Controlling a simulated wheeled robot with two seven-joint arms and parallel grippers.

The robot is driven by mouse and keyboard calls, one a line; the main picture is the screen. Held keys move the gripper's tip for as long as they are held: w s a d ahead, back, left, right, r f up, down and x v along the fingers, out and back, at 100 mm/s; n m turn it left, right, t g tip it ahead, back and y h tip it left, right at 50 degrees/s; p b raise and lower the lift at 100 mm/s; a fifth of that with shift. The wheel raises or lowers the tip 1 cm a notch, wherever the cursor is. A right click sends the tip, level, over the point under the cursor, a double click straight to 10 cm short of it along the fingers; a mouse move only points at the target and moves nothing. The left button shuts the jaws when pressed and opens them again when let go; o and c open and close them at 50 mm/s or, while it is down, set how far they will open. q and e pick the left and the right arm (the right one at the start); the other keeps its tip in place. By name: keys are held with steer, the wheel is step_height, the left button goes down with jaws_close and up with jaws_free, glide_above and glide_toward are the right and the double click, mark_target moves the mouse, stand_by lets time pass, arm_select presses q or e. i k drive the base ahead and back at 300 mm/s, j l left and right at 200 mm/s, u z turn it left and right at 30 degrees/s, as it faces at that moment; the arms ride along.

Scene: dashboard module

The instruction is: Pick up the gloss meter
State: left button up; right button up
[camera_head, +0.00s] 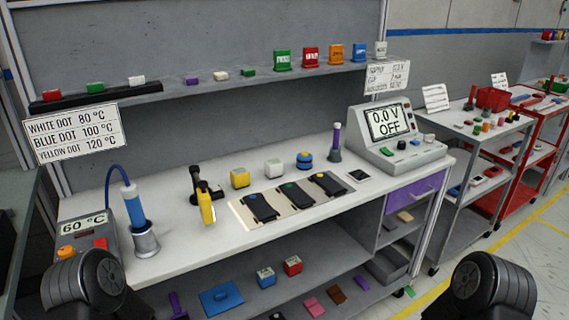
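I cannot tell for sure which thing is the gloss meter; no label names it. On the bench top stand a yellow-and-black handheld device (206,203), a yellow block (240,177), a white block (273,168), a blue round-topped piece (304,160) and a small flat dark-faced device (358,176). Three dark modules lie in a row on a pale mat (243,216), the left one (262,208) with a blue dot. Dark rounded parts of my two arms show at the bottom left and bottom right. No gripper fingers are visible.
A 60 °C station (88,239) with a blue-handled tool (134,205) stands at the left end. A meter reading 0.0 V OFF (394,137) stands at the right end. The shelf below holds a blue case (221,298). Grey (480,150) and red carts stand at right.

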mark_target(274, 168)
steer(key=i+l, duration=0.15)
steer(key=l, duration=0.25)
steer(key=i+l+u, duration=0.1)
steer(key=l, duration=0.3)
steer(key=i+l+u, duration=0.1)
steer(key=l, duration=0.3)
steer(key=i+l, duration=0.2)
steer(key=l, duration=0.2)
steer(key=i+l+u, duration=0.1)
steer(key=l, duration=0.3)
steer(key=i+l, duration=0.15)
steer(key=l, duration=0.25)
steer(key=u, duration=0.05)
